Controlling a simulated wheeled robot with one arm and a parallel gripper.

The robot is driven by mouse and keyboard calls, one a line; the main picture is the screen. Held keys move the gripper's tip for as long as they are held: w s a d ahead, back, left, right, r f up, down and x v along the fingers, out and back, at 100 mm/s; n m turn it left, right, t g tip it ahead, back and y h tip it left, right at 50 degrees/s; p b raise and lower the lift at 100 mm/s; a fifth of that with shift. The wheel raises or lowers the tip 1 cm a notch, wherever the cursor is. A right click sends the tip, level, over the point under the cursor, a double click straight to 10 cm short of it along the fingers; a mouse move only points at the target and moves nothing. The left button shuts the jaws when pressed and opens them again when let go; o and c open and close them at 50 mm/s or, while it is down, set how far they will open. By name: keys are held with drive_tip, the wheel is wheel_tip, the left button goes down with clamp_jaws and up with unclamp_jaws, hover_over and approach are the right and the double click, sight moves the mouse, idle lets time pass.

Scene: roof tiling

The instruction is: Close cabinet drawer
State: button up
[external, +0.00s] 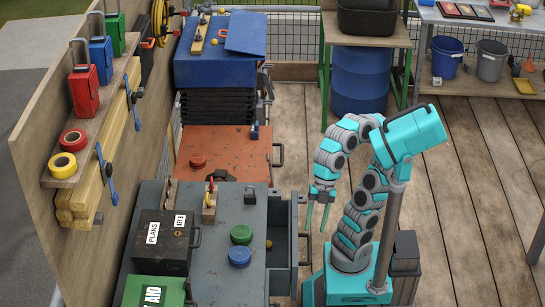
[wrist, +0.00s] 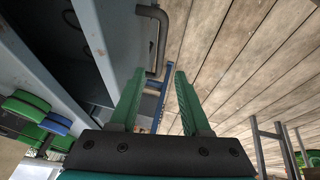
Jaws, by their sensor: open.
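The grey cabinet (external: 222,262) stands at the bottom centre of the external view. Its drawer (external: 281,222) is pulled out to the right, with a dark handle (external: 307,247) on its front. My gripper (external: 317,226) is open and empty, pointing down on the outer side of the drawer front, near the handle. In the wrist view the spread green fingers (wrist: 158,72) show with the dark handle (wrist: 163,38) just beyond and left of their tips. I cannot tell whether they touch it.
On the cabinet top are a black box (external: 163,240), green and blue round pieces (external: 240,234) and a padlock (external: 250,195). An orange cabinet (external: 225,143) with its own handle stands behind. A blue barrel (external: 360,80) is at the back. Wooden floor (external: 465,190) is clear at right.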

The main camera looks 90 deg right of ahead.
sight(310, 249)
drive_tip(key=x, duration=0.7)
drive_tip(key=shift+f, duration=0.1)
drive_tip(key=shift+c, duration=0.2)
clamp_jaws()
idle(1.1)
